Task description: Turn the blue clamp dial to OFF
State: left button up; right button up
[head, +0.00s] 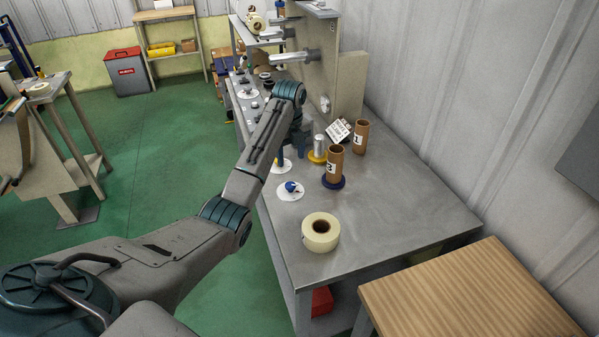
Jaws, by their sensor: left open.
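A blue dial knob (291,187) sits on a round white plate (289,195) near the left edge of the grey bench. Its markings are too small to read, so I cannot tell its setting. A second white plate (284,168) with a blue upright part lies just behind it. My left arm reaches over the bench edge from the left. My left gripper (302,146) points down behind the blue knob, apart from it. It is open, small and partly hidden by my wrist. My right gripper is not in view.
Brown cardboard tubes (334,166) stand on the bench to the right, one on a dark blue base. A cream tape roll (321,232) lies in front. A metal cylinder (319,147) and a printed card (339,131) are behind. The front right of the bench (410,225) is clear.

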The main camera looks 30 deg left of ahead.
aim_at(290, 184)
pick_arm(q)
jog(key=f, duration=0.2)
jog(key=s+f+p, duration=0.1)
jog(key=f, duration=0.1)
jog(key=shift+s+f, duration=0.2)
jog(key=shift+f, duration=0.1)
jog(key=f, duration=0.3)
jog(key=shift+w+f+p, duration=0.15)
jog(key=shift+w+p, duration=0.05)
jog(key=shift+p, duration=0.15)
jog(key=shift+w+f, duration=0.15)
jog(key=shift+f, duration=0.9)
jog(key=shift+c, duration=1.3)
jog(key=c, duration=0.7)
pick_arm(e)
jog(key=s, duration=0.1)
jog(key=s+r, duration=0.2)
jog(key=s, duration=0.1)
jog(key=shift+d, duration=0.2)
